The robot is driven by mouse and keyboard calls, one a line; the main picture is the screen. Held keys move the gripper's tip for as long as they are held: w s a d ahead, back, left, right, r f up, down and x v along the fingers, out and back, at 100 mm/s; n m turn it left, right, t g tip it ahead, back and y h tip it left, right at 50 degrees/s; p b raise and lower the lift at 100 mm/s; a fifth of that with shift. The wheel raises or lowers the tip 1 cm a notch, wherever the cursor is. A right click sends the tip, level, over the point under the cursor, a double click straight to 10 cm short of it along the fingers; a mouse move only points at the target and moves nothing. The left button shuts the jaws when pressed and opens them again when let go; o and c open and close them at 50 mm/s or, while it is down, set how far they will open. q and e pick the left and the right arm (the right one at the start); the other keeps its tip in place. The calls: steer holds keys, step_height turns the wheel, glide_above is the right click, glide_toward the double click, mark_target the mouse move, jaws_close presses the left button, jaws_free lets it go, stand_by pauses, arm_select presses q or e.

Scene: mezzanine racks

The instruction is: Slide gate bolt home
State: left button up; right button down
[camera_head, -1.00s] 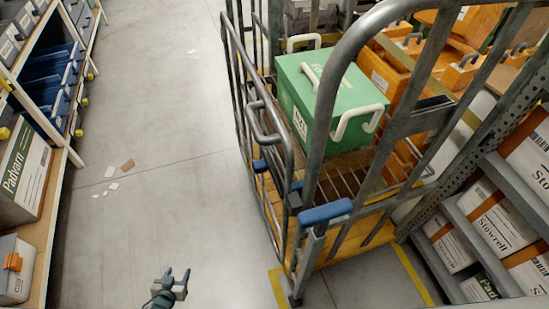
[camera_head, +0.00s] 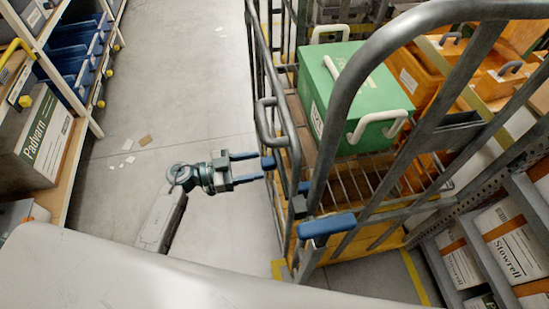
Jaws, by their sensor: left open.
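A grey metal roll cage with a gate (camera_head: 335,110) stands at centre right. A small blue knob (camera_head: 268,163) sticks out of its near left side, and a second small blue part (camera_head: 303,188) is beside the gate post. A larger blue handle (camera_head: 326,225) sits on the post's lower front. I cannot tell which of these belongs to the bolt. My left gripper (camera_head: 257,166) is open and points right, its two fingers apart, with the small blue knob just at or beyond their tips; contact is unclear. My right gripper is not in view.
Shelving with bins and a Padvarn carton (camera_head: 45,150) stands left; Stowrell cartons (camera_head: 510,240) sit on racks at right. The grey aisle floor (camera_head: 180,80) is mostly clear, with paper scraps.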

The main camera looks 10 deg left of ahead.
mark_target(274, 162)
arm_select(q)
steer(key=p+x, duration=0.1)
steer(key=x, duration=0.3)
steer(key=shift+w+d+r, duration=0.15)
steer(key=shift+w+d, duration=0.05)
steer(key=shift+d, duration=0.15)
steer(key=shift+x, duration=0.75)
steer(key=shift+c, duration=0.2)
jaws_close()
